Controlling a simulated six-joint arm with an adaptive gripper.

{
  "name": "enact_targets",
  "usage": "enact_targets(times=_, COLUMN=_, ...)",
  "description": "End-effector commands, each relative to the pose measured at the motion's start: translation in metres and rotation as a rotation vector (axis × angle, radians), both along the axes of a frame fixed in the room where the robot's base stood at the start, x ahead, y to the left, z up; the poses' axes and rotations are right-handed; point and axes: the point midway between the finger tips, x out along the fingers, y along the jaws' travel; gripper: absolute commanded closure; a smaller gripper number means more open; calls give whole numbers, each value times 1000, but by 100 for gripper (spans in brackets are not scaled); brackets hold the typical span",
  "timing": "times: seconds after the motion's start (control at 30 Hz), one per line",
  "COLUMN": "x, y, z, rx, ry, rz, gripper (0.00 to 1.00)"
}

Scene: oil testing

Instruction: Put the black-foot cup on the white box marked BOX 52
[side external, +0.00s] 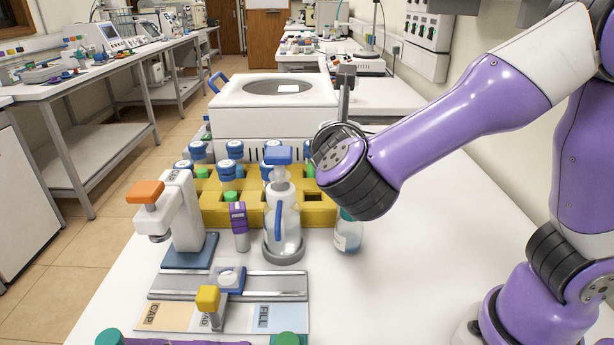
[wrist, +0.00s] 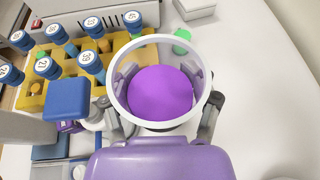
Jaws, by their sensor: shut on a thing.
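In the wrist view, my gripper (wrist: 160,85) is shut on a cup (wrist: 162,100) with a wide white rim and a purple round inside. The cup's foot is hidden, so I cannot tell its colour.
A yellow rack (side external: 212,207) with blue-capped bottles stands beside a blue-topped dispenser (side external: 283,220). A glass jar (side external: 348,235) is partly behind my wrist. A white machine (side external: 265,118) stands behind the rack. The white table (side external: 430,260) right of the jar is clear.

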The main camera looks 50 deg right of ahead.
Motion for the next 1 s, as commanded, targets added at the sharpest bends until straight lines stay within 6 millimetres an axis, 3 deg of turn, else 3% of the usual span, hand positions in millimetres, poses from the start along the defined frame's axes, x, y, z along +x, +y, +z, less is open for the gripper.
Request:
enact_targets(times=0.27, x=45, y=-42, z=-25, rx=-5, ry=3, rz=-39, gripper=89)
enact_targets(times=0.47, x=82, y=-97, z=-51, rx=-1, ry=3, rz=-70, gripper=89)
enact_targets(times=0.57, x=99, y=-140, z=-66, rx=0, ry=1, rz=-86, gripper=89)
enact_targets(times=0.73, x=123, y=-230, z=-90, rx=7, ry=-4, rz=-93, gripper=89)
enact_targets(times=0.9, x=146, y=-306, z=-90, rx=11, ry=-11, rz=-38, gripper=89)
enact_targets(times=1.0, x=156, y=-333, z=-82, rx=10, ry=-12, rz=4, gripper=89)
